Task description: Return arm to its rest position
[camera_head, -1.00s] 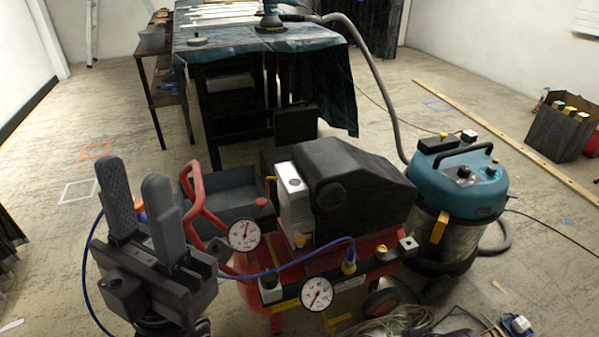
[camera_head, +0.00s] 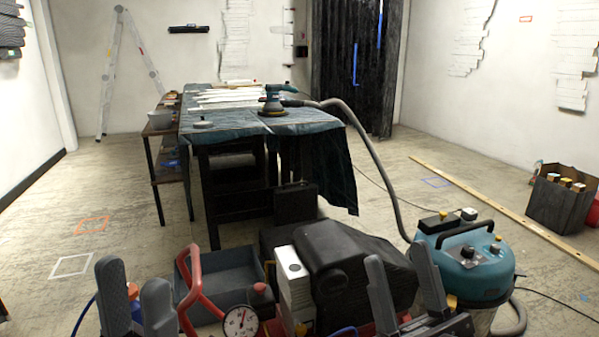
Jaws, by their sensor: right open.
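My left gripper (camera_head: 135,300) shows at the bottom left, its two grey fingers upright and apart, with nothing held between them. A blue and red item shows behind the gap. My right gripper (camera_head: 404,285) shows at the bottom, right of centre. Its fingers also point up and stand apart, with nothing held. It appears in front of the black-covered compressor (camera_head: 350,265) and left of the teal vacuum (camera_head: 465,262). The rest of both arms is below the picture edge.
A red-handled compressor gauge (camera_head: 240,322) and a grey open bin (camera_head: 225,285) lie between the grippers. A cloth-covered table (camera_head: 235,130) stands behind. A black box (camera_head: 557,205) and wooden plank (camera_head: 500,205) are at right. Floor at left is mostly clear.

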